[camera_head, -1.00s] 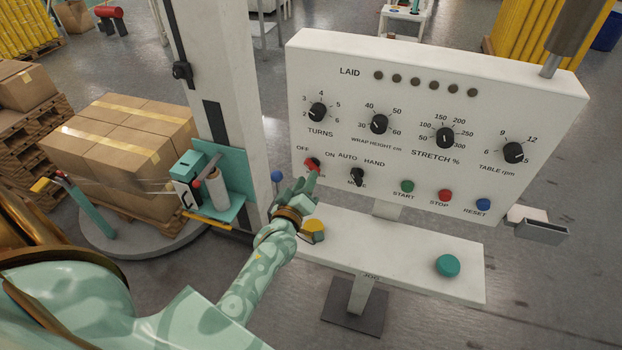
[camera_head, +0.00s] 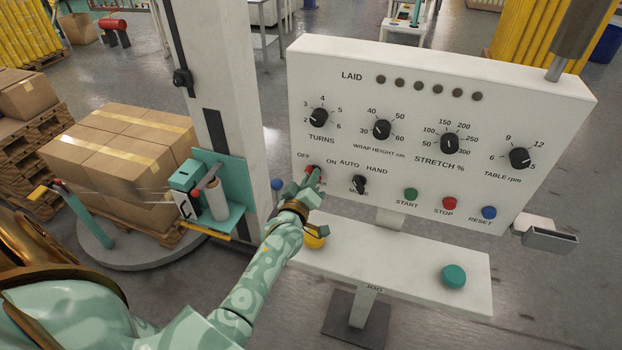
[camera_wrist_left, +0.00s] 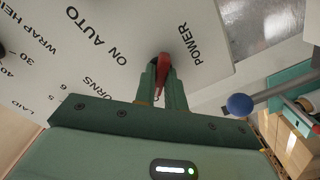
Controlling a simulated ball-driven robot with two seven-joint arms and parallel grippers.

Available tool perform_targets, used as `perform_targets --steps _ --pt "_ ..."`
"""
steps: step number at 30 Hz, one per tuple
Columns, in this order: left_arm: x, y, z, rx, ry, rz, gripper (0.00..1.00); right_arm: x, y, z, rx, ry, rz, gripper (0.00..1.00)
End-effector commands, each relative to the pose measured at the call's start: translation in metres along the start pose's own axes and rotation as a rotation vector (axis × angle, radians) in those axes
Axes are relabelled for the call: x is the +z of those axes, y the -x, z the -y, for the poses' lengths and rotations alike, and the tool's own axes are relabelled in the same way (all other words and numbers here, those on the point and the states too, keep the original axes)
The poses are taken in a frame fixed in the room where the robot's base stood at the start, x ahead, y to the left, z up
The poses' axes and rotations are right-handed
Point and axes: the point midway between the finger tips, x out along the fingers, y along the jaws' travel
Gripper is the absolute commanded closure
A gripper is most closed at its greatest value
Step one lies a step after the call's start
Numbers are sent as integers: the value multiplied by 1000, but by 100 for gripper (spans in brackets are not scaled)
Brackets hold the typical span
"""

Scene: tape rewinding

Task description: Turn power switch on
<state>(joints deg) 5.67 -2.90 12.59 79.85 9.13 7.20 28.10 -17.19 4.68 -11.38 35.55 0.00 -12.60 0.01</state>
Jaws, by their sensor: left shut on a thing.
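The power switch is a red knob (camera_head: 311,170) at the lower left of the white control panel (camera_head: 330,75), between the OFF and ON labels. My left gripper (camera_head: 315,178) reaches it from below and covers part of it. In the left wrist view the red knob (camera_wrist_left: 163,68) sits between the two green fingers (camera_wrist_left: 163,85), beside the POWER label. The left gripper is shut on the knob. The knob's exact angle is partly hidden by the fingers. My right gripper is not in view.
A mode selector (camera_head: 359,184) sits just right of the switch. START (camera_head: 411,194), STOP (camera_head: 449,203) and RESET (camera_head: 489,212) buttons line the panel's lower edge. A shelf with a teal button (camera_head: 453,275) juts out below. Wrapped boxes (camera_head: 130,150) stand on a turntable at left.

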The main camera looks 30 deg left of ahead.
Motion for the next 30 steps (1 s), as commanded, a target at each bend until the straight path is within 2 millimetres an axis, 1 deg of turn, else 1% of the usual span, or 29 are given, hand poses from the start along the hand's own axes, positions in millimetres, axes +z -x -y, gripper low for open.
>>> perform_targets --steps 5,11,21,30 --pt "0 0 0 0 -43 0 100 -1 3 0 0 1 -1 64" --pt "-1 0 -1 -1 -161 1 100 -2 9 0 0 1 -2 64" --pt "0 0 0 -1 -471 1 100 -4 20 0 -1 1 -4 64" --pt "0 0 0 0 -757 0 100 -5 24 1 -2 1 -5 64"
